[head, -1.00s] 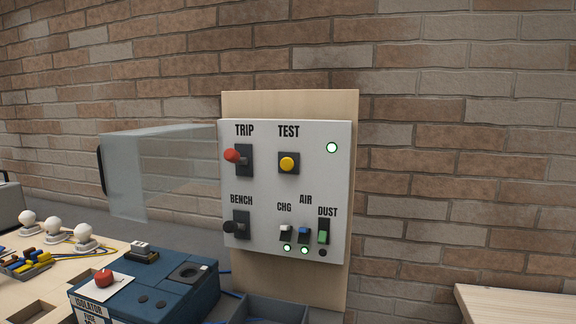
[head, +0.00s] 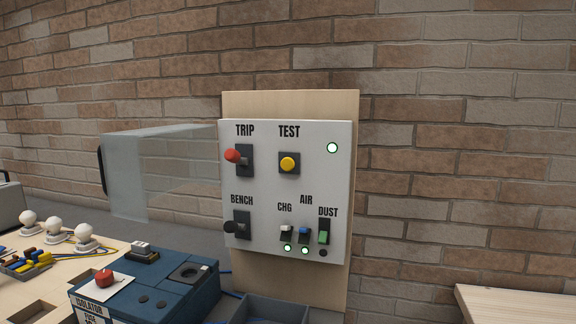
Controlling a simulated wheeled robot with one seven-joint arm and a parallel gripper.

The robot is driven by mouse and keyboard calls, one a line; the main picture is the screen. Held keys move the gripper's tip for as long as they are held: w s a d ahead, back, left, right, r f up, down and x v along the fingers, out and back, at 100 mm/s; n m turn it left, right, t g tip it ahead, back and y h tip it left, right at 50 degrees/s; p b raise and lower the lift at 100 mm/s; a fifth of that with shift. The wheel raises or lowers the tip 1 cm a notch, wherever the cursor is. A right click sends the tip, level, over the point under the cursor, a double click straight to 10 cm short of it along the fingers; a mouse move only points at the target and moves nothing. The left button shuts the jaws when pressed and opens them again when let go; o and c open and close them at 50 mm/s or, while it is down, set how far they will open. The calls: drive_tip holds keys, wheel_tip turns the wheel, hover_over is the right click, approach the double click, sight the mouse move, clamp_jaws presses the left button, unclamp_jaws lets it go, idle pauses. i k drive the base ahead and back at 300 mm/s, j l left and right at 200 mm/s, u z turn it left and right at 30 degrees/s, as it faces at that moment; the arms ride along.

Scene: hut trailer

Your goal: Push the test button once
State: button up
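The test button (head: 288,164) is a yellow round button on a dark square base, under the word TEST on an upright grey-white panel (head: 270,204). The panel is fixed to a pale wooden board (head: 290,104) in front of the brick wall. A clear cover (head: 160,172) stands swung open to the left of the panel, and the front of the button is uncovered. A round lamp (head: 332,148) at the panel's upper right is lit whitish-green. My gripper is not in view.
The panel also carries a red-knobbed TRIP lever (head: 233,156), a black-knobbed BENCH lever (head: 231,227) and small CHG, AIR and DUST switches (head: 304,233). A blue isolator box (head: 165,290) stands in front at lower left. The space before the button looks clear.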

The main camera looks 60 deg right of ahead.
sight(287, 164)
drive_tip(key=j+z, duration=0.1)
drive_tip(key=z, duration=0.3)
drive_tip(key=j+z, duration=0.1)
drive_tip(key=z, duration=0.3)
drive_tip(key=j+z, duration=0.1)
drive_tip(key=z, duration=0.25)
drive_tip(key=j+z, duration=0.1)
drive_tip(key=z, duration=0.3)
drive_tip(key=k+l, duration=0.05)
